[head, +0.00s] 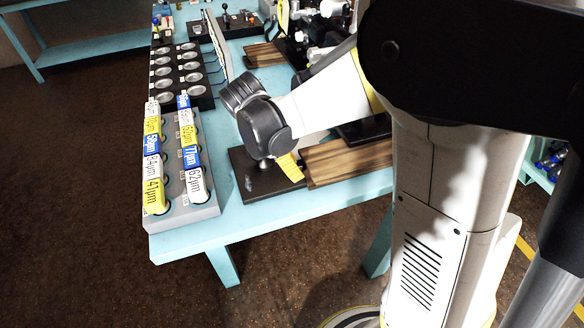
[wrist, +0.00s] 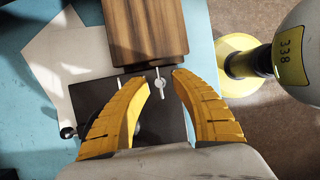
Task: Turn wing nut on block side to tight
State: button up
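In the wrist view, a small silver wing nut (wrist: 159,83) shows at the near side of the brown wooden block (wrist: 145,30). Its wings run roughly up and down the picture from a round hub. My gripper (wrist: 160,79) is open, with one yellow fingertip left and one right of the wing nut and a visible gap at each side. I cannot tell how deep the tips reach. In the head view, a yellow finger of my gripper (head: 289,167) is above the black plate beside the wooden block (head: 350,161); the wing nut is hidden there.
A black base plate (head: 265,187) lies on the blue table (head: 240,228) near its front edge. A grey rack (head: 206,212) of labelled cylinders stands to the left. More fixtures stand behind.

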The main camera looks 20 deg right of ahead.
grip_shut()
jog(key=shift+m, duration=0.3)
jog(key=m+g, duration=0.1)
jog(key=m, duration=0.2)
jog(key=shift+w+g, duration=0.1)
jog(key=shift+g, duration=0.2)
jog(key=shift+m+g+y+p, duration=0.4)
jog(key=shift+m+g+p, duration=0.1)
jog(key=shift+m, duration=1.3)
grip_release()
